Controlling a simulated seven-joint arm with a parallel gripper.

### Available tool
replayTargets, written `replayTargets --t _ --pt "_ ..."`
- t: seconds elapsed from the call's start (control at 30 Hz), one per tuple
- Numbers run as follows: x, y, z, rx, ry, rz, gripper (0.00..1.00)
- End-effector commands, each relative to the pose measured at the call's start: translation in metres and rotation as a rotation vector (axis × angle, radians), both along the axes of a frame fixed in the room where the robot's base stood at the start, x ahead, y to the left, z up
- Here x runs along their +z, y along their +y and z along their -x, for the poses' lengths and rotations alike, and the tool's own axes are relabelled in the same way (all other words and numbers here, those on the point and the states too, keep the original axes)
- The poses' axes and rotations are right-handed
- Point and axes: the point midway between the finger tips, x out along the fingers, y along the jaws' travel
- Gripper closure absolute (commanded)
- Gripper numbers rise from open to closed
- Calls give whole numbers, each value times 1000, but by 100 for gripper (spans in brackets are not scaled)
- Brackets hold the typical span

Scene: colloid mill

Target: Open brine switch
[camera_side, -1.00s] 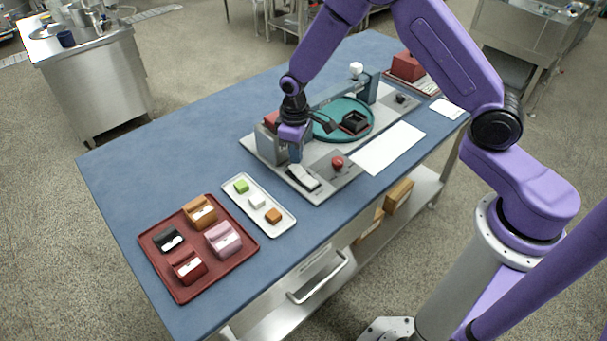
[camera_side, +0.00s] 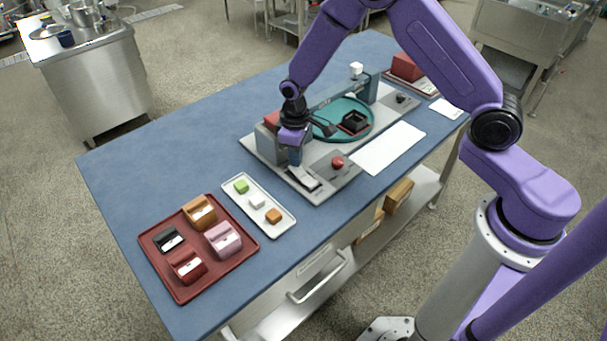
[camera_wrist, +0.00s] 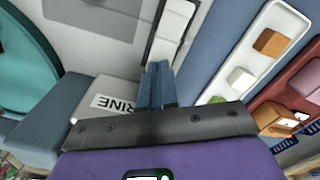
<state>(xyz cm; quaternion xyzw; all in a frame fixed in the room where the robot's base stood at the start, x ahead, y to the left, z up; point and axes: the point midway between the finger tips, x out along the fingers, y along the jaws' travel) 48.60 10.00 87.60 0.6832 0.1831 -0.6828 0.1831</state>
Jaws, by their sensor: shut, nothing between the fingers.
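The white rocker switch (camera_side: 304,179) sits in a dark frame on the grey machine base at its front left. It shows in the wrist view (camera_wrist: 172,28) just beyond my fingertips. A white label reading "RINE" (camera_wrist: 115,105), its first letter hidden, lies beside it. My gripper (camera_side: 295,162) is shut and empty, pointing down at the back end of the rocker. In the wrist view its two blue-grey fingers (camera_wrist: 157,68) lie together, close to the rocker's near end. I cannot tell whether they touch it. Part of the rocker is hidden behind them.
A red button (camera_side: 337,162) stands right of the switch. A teal turntable (camera_side: 325,131) with a black square holder is behind. A white tray (camera_side: 230,195) with small cubes and a red tray (camera_side: 190,281) with several blocks lie front left. Blue tabletop is clear at left.

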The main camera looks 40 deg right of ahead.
Motion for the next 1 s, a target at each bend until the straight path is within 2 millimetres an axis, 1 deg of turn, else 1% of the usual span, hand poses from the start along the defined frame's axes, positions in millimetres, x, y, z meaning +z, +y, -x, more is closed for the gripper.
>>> replayTargets --t 1.0 --pt "-13 0 0 0 1 1 100"
